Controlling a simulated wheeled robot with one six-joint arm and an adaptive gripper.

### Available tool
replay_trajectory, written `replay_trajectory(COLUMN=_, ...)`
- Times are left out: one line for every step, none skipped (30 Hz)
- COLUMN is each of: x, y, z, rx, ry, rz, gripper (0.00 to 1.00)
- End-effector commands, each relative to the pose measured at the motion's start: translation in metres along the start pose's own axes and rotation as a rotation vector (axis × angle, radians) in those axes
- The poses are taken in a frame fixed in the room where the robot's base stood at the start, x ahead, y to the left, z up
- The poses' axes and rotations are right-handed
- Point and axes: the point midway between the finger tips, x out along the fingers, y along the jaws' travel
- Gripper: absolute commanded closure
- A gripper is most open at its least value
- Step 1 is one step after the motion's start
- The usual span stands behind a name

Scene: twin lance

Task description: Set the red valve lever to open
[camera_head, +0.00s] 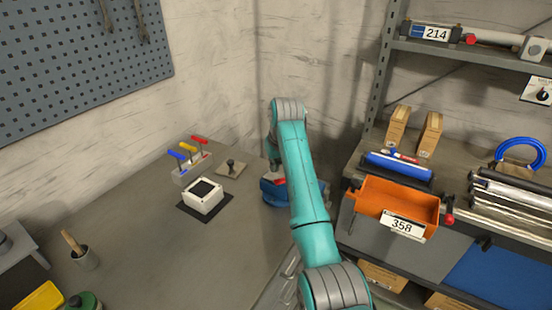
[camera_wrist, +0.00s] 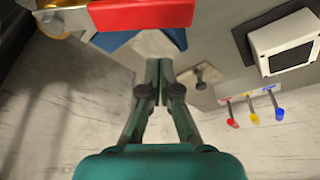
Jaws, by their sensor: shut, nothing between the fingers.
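The red valve lever (camera_wrist: 150,14) runs across the top of the wrist view, with a brass-coloured fitting (camera_wrist: 58,22) at its left end. In the head view only a small red part (camera_head: 280,181) shows above a blue base (camera_head: 272,194), mostly hidden by my arm. My gripper (camera_wrist: 160,64) is shut and empty. Its fingertips show just below the lever in the wrist view, apart from it in the picture; I cannot tell whether they touch. In the head view my arm hides most of my gripper.
A white box with a dark top (camera_head: 203,195) stands left of the blue base. Behind it is a holder with red, yellow and blue handles (camera_head: 190,160), and a small plate with a knob (camera_head: 231,168). Right is a shelf with an orange bin (camera_head: 390,205).

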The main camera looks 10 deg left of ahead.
Motion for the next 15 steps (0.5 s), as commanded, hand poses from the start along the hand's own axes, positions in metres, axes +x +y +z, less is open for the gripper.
replay_trajectory(x=-0.002, y=0.001, z=0.004, rx=0.0, ry=0.002, rz=0.0, gripper=1.0)
replay_trajectory(x=-0.003, y=0.001, z=0.006, rx=0.0, ry=0.003, rz=0.001, gripper=1.0)
replay_trajectory(x=-0.004, y=0.001, z=0.009, rx=0.0, ry=0.003, rz=0.001, gripper=1.0)
replay_trajectory(x=-0.005, y=0.001, z=0.011, rx=0.0, ry=0.003, rz=0.0, gripper=1.0)
replay_trajectory(x=-0.006, y=0.001, z=0.013, rx=0.0, ry=0.003, rz=0.0, gripper=1.0)
replay_trajectory(x=-0.006, y=0.0, z=0.016, rx=0.0, ry=0.002, rz=0.0, gripper=1.0)
replay_trajectory(x=-0.007, y=0.0, z=0.018, rx=0.0, ry=0.003, rz=0.0, gripper=1.0)
replay_trajectory(x=-0.008, y=0.0, z=0.02, rx=0.0, ry=0.003, rz=0.0, gripper=1.0)
replay_trajectory(x=-0.009, y=0.0, z=0.023, rx=0.0, ry=0.003, rz=0.0, gripper=1.0)
replay_trajectory(x=-0.01, y=0.0, z=0.025, rx=0.0, ry=0.002, rz=0.0, gripper=1.0)
replay_trajectory(x=-0.011, y=0.0, z=0.027, rx=0.0, ry=0.002, rz=0.0, gripper=1.0)
replay_trajectory(x=-0.011, y=0.0, z=0.029, rx=0.0, ry=0.003, rz=0.0, gripper=1.0)
replay_trajectory(x=-0.012, y=0.0, z=0.031, rx=0.0, ry=0.003, rz=0.0, gripper=1.0)
replay_trajectory(x=-0.013, y=0.0, z=0.032, rx=0.0, ry=0.002, rz=0.0, gripper=1.0)
replay_trajectory(x=-0.013, y=0.0, z=0.033, rx=0.0, ry=0.002, rz=0.0, gripper=1.0)
